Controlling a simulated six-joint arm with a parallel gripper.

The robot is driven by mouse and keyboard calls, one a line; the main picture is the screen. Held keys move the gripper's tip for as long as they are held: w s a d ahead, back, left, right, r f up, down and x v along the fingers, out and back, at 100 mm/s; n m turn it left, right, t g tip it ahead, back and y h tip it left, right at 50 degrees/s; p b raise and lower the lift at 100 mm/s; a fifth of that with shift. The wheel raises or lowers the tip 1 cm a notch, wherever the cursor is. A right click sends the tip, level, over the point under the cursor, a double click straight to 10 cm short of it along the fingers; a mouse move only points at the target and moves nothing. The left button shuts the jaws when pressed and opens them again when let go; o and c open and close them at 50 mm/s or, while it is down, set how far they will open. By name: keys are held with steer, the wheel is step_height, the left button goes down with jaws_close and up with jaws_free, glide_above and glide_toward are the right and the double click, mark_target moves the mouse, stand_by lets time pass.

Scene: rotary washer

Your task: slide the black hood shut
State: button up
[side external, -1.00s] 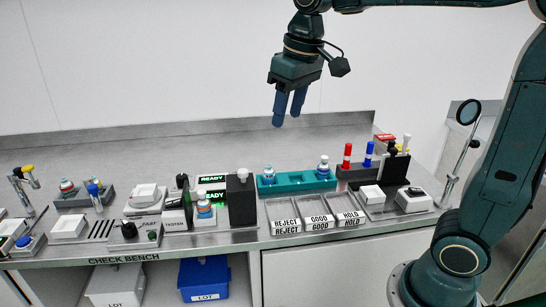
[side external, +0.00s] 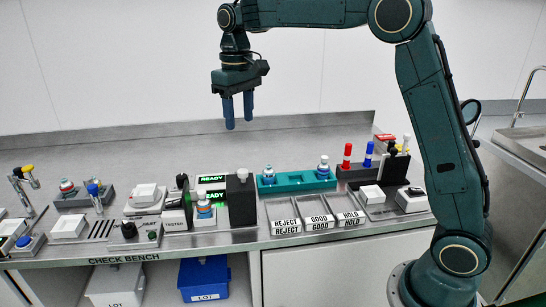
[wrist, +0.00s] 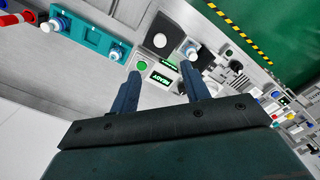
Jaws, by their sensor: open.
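The black hood (side external: 242,203) is an upright black box with a pale knob on top, standing on the tester near the bench front. It also shows in the wrist view (wrist: 172,28). A vial with a blue and white top (side external: 204,208) stands uncovered on a pale base left of the hood, with a gap between them. The tester's black end panel (side external: 187,203) is left of the vial. My gripper (side external: 238,120) is open and empty, pointing down high above the bench. In the wrist view, its fingers (wrist: 161,72) appear apart, touching nothing.
Green READY displays (side external: 212,180) stand behind the vial. A teal rack (side external: 296,182) with two vials is right of the hood. REJECT, GOOD and HOLD trays (side external: 317,216) lie in front of it. A small box with a black knob (side external: 130,235) is at left front.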

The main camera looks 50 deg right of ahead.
mark_target(242, 170)
steer(key=shift+f, duration=0.15)
step_height(242, 170, down, 14)
steer(key=shift+r, duration=0.25)
stand_by(0.5)
steer(key=shift+c, duration=0.3)
jaws_close()
